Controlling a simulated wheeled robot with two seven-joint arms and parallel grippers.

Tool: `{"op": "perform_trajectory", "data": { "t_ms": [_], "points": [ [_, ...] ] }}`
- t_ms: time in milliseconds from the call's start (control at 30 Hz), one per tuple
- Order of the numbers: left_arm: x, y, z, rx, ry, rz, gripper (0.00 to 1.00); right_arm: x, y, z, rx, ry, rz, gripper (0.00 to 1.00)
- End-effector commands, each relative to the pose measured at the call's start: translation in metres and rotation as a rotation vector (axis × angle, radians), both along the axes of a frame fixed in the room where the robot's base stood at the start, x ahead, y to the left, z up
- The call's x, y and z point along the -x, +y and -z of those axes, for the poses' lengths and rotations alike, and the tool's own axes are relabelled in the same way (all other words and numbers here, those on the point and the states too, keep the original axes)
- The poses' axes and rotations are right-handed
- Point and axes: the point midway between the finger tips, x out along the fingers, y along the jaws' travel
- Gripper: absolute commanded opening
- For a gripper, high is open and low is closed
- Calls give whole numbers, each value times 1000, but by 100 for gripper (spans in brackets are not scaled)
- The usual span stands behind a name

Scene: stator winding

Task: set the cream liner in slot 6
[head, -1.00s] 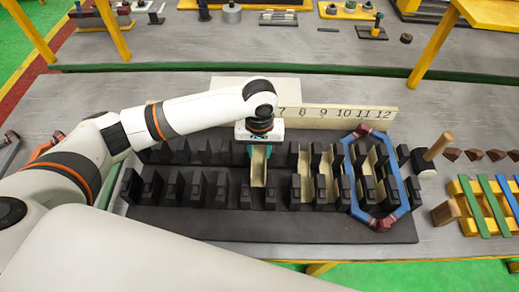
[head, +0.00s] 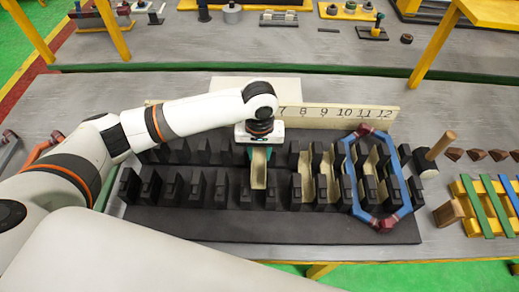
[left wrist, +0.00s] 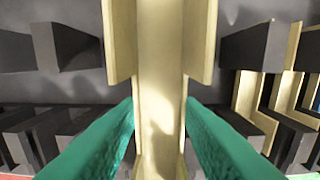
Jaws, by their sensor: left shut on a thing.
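My left gripper (left wrist: 160,118), with teal fingers, is shut on the cream liner (left wrist: 160,60), a long channel-shaped strip. In the head view the gripper (head: 261,148) is over the middle of the black stator block (head: 230,226), and the liner (head: 259,172) points toward the front edge. It lines up with a gap between black teeth, left of the lined slots. Whether it touches the slot floor cannot be told. The number board (head: 340,113) shows 7 to 12; its lower numbers are hidden behind my arm. My right gripper is not in view.
Several cream liners (head: 308,183) stand in slots to the right. A blue coil with dark red ends (head: 408,185) rings the teeth there. Wooden pegs (head: 447,212) and a yellow rack with colored strips (head: 488,208) lie further right. Slots at the left look empty.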

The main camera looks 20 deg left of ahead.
Motion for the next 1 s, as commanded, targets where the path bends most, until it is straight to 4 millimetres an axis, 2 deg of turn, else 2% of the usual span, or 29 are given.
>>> {"op": "perform_trajectory", "data": {
  "t_ms": [1000],
  "points": [
    [0, 0, 31, 0, 0, 0, 20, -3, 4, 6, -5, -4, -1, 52]
  ]
}}
